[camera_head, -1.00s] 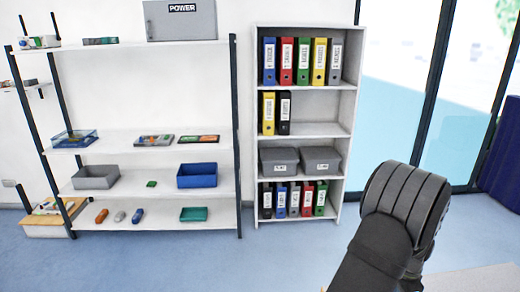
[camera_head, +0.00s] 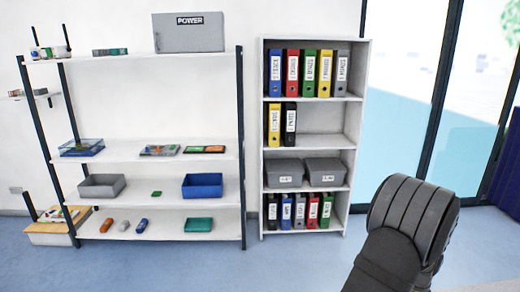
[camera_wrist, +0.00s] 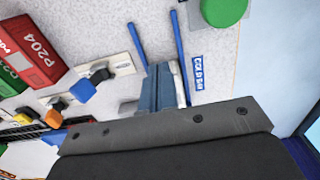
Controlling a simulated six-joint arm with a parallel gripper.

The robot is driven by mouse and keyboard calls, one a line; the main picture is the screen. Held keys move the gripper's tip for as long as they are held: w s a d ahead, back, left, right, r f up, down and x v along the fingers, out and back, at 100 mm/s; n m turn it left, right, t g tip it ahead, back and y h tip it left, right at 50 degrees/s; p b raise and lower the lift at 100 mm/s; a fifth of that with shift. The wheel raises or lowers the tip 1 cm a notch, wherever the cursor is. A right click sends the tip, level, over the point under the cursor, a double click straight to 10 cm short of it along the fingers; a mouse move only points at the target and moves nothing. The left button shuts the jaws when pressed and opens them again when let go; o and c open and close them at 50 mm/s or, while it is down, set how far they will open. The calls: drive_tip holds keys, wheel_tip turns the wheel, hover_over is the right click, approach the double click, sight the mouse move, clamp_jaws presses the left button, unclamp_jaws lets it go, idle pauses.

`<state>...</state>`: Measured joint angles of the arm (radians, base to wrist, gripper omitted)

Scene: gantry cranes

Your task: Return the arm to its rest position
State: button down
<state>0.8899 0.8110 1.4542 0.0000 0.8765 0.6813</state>
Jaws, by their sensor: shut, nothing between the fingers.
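My arm's dark ribbed segment (camera_head: 413,215) shows at the lower right of the head view, raised in front of the floor and glass door. My gripper is not seen in the head view. In the wrist view, the dark grey screwed plate of my gripper (camera_wrist: 165,126) spans the lower middle. It is shut, and I see nothing held in it.
A white shelf unit (camera_head: 150,148) with bins and small parts stands at the left. A binder cabinet (camera_head: 350,130) stands mid-view. The wrist view shows a red P204 box (camera_wrist: 32,50), blue rods and a blue sign (camera_wrist: 197,73). Floor (camera_head: 290,265) in front is clear.

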wheel_tip(320, 180, down, 4)
drive_tip(key=shift+d, duration=0.6)
drive_tip(key=shift+a, duration=0.1)
drive_tip(key=shift+a, duration=0.3)
wheel_tip(320, 180, up, 7)
drive_tip(key=f, duration=0.6)
drive_tip(key=shift+a+f, duration=0.2)
drive_tip(key=shift+f, duration=0.15)
drive_tip(key=shift+d+f, duration=0.2)
drive_tip(key=shift+d, duration=0.4)
drive_tip(key=a, duration=0.9)
drive_tip(key=shift+a, duration=0.35)
